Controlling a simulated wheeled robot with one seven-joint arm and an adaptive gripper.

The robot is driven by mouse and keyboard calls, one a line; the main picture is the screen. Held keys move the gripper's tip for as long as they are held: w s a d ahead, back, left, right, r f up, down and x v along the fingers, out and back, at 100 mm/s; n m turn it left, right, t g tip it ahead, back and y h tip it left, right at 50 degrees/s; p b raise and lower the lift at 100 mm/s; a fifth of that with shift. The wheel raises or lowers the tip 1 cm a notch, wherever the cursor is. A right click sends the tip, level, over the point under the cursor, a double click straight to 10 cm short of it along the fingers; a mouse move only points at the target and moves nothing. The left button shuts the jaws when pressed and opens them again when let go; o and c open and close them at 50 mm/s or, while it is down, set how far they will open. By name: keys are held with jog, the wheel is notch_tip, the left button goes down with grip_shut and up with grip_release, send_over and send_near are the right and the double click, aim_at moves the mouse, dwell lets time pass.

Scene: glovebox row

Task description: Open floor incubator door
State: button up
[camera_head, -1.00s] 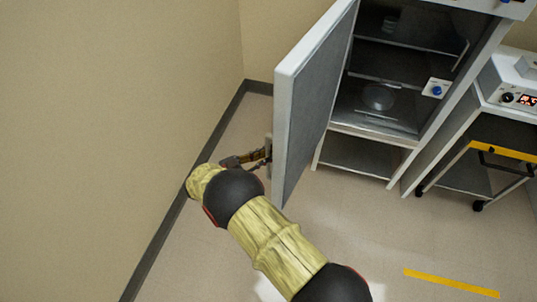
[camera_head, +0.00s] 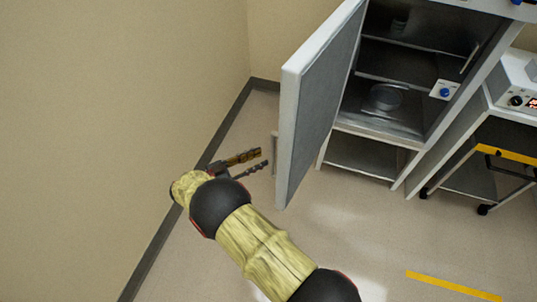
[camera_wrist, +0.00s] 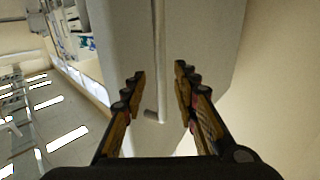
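The incubator door (camera_head: 319,105) stands wide open, swung out to the left of the incubator cabinet (camera_head: 437,62). Its bar handle (camera_head: 275,155) is on the door's outer face, which looks toward the left wall. My gripper (camera_head: 267,157) is just left of the handle, its fingers apart and pointing at it. In the wrist view, the handle (camera_wrist: 158,75) runs down the pale door face (camera_wrist: 200,40), between and beyond the two open fingers (camera_wrist: 161,80). Nothing is held. The hinge is hidden.
Shelves and a round clear dish (camera_head: 385,97) show inside the cabinet. A wheeled cart (camera_head: 497,152) with a yellow edge stands at right. The beige wall (camera_head: 110,110) is close to my arm on the left. The floor (camera_head: 340,225) in front is clear.

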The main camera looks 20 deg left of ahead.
jog(key=v, duration=0.5)
jog(key=shift+s+a, duration=0.15)
jog(key=shift+s, duration=0.1)
